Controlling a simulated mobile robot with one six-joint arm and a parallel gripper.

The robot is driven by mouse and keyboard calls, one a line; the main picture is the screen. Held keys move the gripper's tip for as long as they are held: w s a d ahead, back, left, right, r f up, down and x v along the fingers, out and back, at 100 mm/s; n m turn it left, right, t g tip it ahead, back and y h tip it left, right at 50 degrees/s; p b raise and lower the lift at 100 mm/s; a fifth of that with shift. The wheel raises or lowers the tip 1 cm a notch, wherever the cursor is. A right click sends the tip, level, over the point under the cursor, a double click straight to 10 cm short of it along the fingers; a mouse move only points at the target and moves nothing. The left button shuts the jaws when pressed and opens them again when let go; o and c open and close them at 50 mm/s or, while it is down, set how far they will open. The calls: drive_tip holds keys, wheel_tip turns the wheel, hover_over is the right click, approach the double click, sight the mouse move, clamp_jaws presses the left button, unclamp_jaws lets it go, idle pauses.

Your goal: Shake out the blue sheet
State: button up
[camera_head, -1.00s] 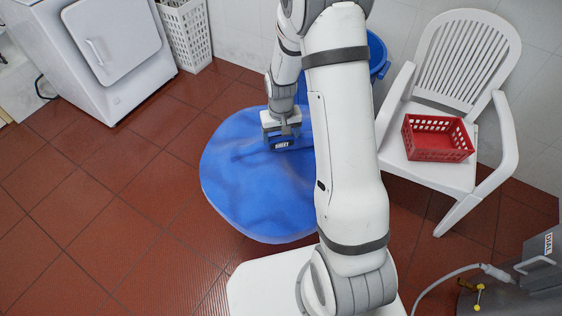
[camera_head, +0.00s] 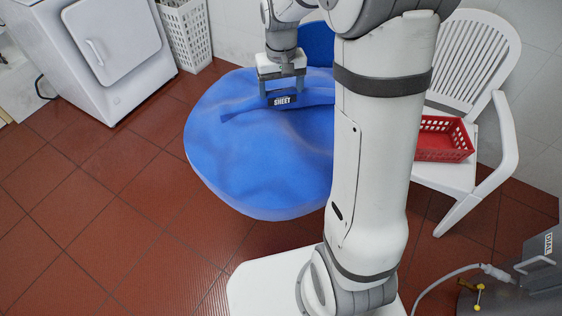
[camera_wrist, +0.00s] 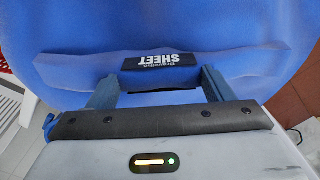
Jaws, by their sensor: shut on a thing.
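The blue sheet (camera_head: 255,150) is a broad rounded piece with soft folds, in front of my base in the head view. It fills most of the wrist view (camera_wrist: 200,30). A black label reading SHEET (camera_head: 283,101) sits on a raised fold of it. My gripper (camera_head: 284,92) points down at that label and is shut on the sheet's fold. In the wrist view, the two fingers of my gripper (camera_wrist: 158,80) stand on either side of the label. My arm hides the sheet's right part.
A white chair (camera_head: 455,180) with a red basket (camera_head: 443,155) stands at the right. A white machine (camera_head: 110,45) and a white laundry basket (camera_head: 187,35) are at the back left. A grey metal unit (camera_head: 535,275) is at the lower right. The red tiled floor at the left is clear.

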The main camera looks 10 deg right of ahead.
drive_tip(key=shift+r, duration=0.7)
wheel_tip(320, 180, down, 20)
drive_tip(key=shift+f, duration=0.15)
